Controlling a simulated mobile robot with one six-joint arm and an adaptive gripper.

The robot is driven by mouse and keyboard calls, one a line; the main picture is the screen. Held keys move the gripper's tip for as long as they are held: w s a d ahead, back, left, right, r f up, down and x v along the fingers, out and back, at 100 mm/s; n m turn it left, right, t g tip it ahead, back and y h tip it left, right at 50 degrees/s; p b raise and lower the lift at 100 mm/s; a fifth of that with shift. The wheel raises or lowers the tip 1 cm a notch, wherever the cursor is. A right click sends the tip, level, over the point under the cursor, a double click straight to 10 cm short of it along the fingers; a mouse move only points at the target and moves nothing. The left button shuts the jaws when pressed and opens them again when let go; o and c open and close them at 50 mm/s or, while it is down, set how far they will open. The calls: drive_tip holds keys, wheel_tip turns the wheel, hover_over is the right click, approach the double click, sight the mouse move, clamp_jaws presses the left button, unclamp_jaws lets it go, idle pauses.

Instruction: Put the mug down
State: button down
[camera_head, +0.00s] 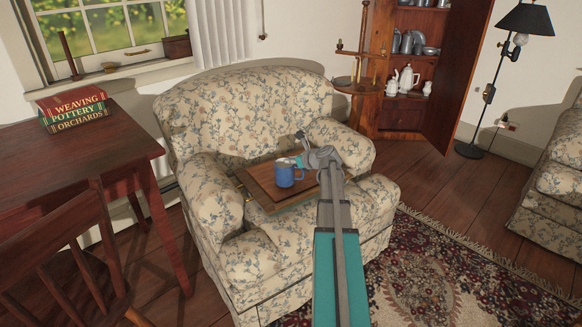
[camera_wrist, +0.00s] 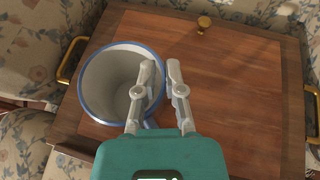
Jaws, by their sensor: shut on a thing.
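A blue mug (camera_head: 285,173) is upright at the wooden tray on the floral armchair. The wrist view shows the mug (camera_wrist: 97,85) from above, empty, pale inside with a blue rim. My gripper (camera_head: 301,160) is at the mug's right side. In the wrist view my gripper (camera_wrist: 160,78) has one finger inside the mug and the other outside, shut on its wall. The wooden tray (camera_head: 262,193) lies across the armchair, with brass handles; it also shows in the wrist view (camera_wrist: 230,90). I cannot tell whether the mug's base touches the tray.
The floral armchair (camera_head: 245,110) surrounds the tray. A brass knob (camera_wrist: 203,24) stands near the tray's far edge. The tray's right part is clear. A table (camera_head: 110,145) with books (camera_head: 75,108) is at left; a lamp (camera_head: 488,95) stands at right.

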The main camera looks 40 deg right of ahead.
drive_tip(key=shift+f+b, duration=0.3)
drive_tip(key=shift+f, duration=0.15)
drive_tip(key=c, duration=0.7)
unclamp_jaws()
drive_tip(key=shift+r, duration=0.15)
drive_tip(key=shift+s+r+p, duration=0.1)
drive_tip(key=shift+p, duration=0.2)
drive_tip(key=shift+p+v, duration=2.45)
drive_tip(key=shift+v, duration=3.45)
